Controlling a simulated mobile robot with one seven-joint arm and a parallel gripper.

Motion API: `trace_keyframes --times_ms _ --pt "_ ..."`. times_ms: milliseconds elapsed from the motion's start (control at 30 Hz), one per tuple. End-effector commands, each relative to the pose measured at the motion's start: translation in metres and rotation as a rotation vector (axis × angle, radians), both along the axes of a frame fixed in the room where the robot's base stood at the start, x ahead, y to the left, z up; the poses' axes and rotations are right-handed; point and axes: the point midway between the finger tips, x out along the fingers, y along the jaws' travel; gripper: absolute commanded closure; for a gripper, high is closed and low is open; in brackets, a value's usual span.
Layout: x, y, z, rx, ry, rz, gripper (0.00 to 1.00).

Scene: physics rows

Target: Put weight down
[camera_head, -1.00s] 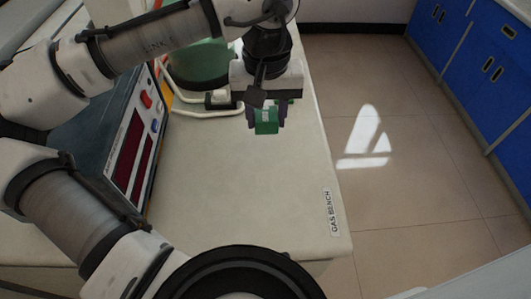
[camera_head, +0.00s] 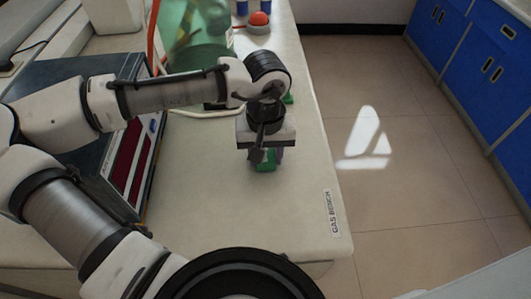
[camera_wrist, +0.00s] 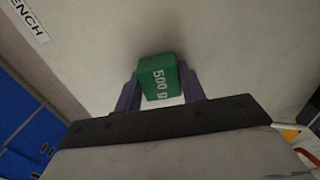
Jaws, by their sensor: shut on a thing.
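A green weight (camera_wrist: 160,80) marked "500 g" sits between the two purple fingers of my gripper (camera_wrist: 163,88) in the wrist view. The fingers are shut on its sides. In the head view the green weight (camera_head: 265,163) shows below my gripper (camera_head: 267,160), over the pale bench (camera_head: 240,210) near its right edge. My wrist hides part of it. I cannot tell whether the weight touches the bench top.
A scale-like box with dark red displays (camera_head: 130,165) stands at left behind my arm. A green container (camera_head: 195,35) and a red ball-shaped thing (camera_head: 259,19) stand farther back. The bench front by the "GAS BENCH" label (camera_head: 333,213) is clear. Blue cabinets (camera_head: 480,50) stand across the floor.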

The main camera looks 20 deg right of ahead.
Motion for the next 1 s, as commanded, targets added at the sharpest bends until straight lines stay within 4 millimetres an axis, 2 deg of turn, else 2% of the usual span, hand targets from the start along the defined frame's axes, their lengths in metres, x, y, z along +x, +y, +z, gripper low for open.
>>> trace_keyframes --times_ms 200,233,400,767,867,1000 --pt "0.000 0.000 -0.004 0.000 -0.001 0.000 0.99" --pt "0.000 0.000 -0.003 0.001 0.000 0.000 0.58" --pt "0.000 0.000 -0.003 0.001 0.000 0.000 0.38" --pt "0.000 0.000 0.004 0.000 0.000 0.000 0.38" --pt "0.001 0.000 0.018 -0.001 -0.002 0.000 0.38" --pt "0.001 0.000 0.049 -0.002 -0.003 0.001 0.38"
